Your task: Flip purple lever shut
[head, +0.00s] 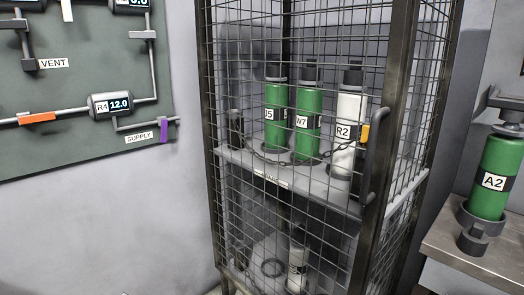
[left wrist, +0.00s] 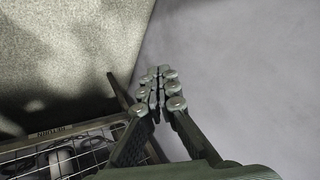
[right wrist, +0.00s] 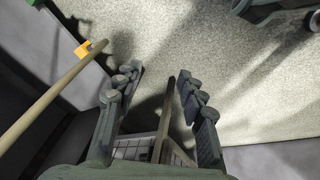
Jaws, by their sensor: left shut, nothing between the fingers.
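The purple lever (head: 164,130) is in the head view at the left, on the grey-green wall panel, at the right end of the pipe labelled SUPPLY. It points up and down, across the nearly level pipe. My left gripper (left wrist: 157,82) is shut and empty in the left wrist view, with bare floor and a grey surface beyond it. My right gripper (right wrist: 160,83) is open in the right wrist view, its fingers apart with nothing held. Neither gripper shows in the head view, and the lever shows in neither wrist view.
An orange lever (head: 37,117) lies along another pipe, left of the R4 gauge (head: 110,105). A wire cage (head: 222,170) with gas bottles stands in the middle. A green A2 bottle (head: 494,180) is on a bench at right.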

